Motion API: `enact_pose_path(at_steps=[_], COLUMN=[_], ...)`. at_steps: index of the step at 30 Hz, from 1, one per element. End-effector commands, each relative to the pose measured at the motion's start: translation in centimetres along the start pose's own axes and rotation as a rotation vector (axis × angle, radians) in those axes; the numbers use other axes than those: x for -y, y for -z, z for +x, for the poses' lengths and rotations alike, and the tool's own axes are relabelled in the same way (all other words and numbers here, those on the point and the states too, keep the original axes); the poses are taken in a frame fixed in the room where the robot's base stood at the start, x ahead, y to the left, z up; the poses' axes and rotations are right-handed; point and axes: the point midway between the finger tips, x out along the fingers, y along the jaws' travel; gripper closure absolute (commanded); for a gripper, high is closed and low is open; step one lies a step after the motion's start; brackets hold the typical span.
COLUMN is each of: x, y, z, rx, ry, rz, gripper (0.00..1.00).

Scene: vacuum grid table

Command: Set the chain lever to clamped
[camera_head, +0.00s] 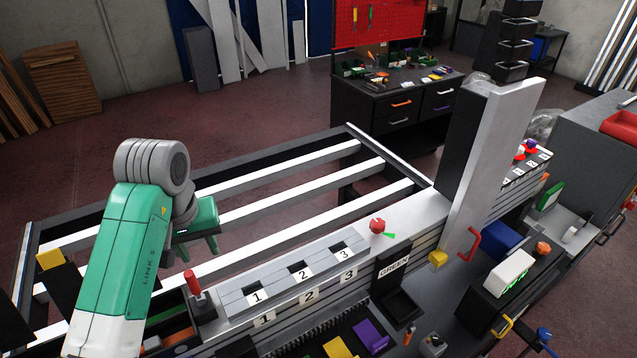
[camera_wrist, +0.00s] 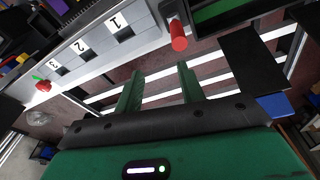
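A lever with an upright red cylindrical handle (camera_head: 192,283) stands on a dark base at the left end of the numbered grey rail. No label shows whether it is the chain lever. Its red handle (camera_wrist: 178,38) is also in the wrist view, above and beyond my fingertips. My gripper (camera_head: 200,258) is green, pointing down above the table slats, behind the red handle and apart from it. In the wrist view my gripper's two fingers (camera_wrist: 156,80) are spread with nothing between them. A red knob with a green pointer (camera_head: 377,227) sits at the rail's other end.
The grey rail (camera_head: 325,272) has slots marked 1, 2 and 3. White slats (camera_head: 270,207) with open gaps span the table frame. A black GREEN-labelled bin (camera_head: 398,300) and a tall grey post (camera_head: 495,170) stand to the right. Dark blocks lie at the left.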

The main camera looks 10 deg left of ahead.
Motion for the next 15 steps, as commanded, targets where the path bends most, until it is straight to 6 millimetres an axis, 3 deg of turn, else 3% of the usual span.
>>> enact_pose_path(at_steps=[15], x=[-11.9], y=[1.1], z=[-3.6], rx=[-0.318], ry=[-0.157], rz=[0.208], gripper=[0.61])
